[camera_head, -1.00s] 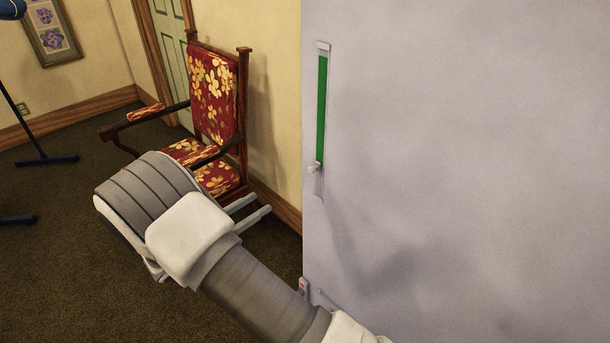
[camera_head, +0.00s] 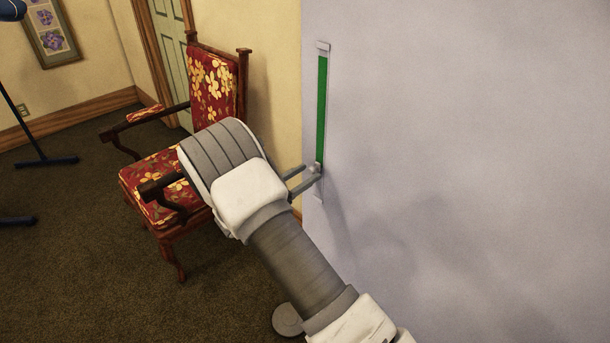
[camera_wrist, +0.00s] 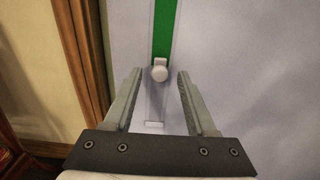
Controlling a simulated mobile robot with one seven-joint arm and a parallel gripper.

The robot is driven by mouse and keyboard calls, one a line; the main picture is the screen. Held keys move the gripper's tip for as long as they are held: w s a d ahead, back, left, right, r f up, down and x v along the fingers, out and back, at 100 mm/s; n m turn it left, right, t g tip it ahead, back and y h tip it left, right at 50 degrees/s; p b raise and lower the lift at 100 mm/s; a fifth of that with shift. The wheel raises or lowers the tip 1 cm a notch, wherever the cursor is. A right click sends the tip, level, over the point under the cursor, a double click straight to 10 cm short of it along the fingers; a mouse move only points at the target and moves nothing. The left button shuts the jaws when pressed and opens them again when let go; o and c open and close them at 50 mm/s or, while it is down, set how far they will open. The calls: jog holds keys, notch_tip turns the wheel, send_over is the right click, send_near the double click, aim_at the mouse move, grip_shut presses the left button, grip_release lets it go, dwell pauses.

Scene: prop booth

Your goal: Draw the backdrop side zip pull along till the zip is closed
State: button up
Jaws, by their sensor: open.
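The zip pull (camera_head: 314,168) is a small pale knob low on a vertical track in the pale grey backdrop (camera_head: 460,150). A green strip (camera_head: 322,105) fills the track above the pull. Below the pull the track is grey. My gripper (camera_head: 309,176) is at the pull, its fingers open. In the wrist view the round knob (camera_wrist: 159,74) lies between the open fingertips (camera_wrist: 159,75), with a gap showing on each side. The track's lower end piece (camera_wrist: 154,124) shows below the knob, between the fingers.
A red floral armchair (camera_head: 215,90) stands to the left of the backdrop, behind my arm. A dark stand (camera_head: 45,162) is at far left. The backdrop's left edge meets a yellow wall (camera_head: 275,80). The backdrop face right of the track is clear.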

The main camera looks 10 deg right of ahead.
jog(key=shift+w+d, duration=0.1)
grip_shut()
dwell(0.3)
dwell(1.1)
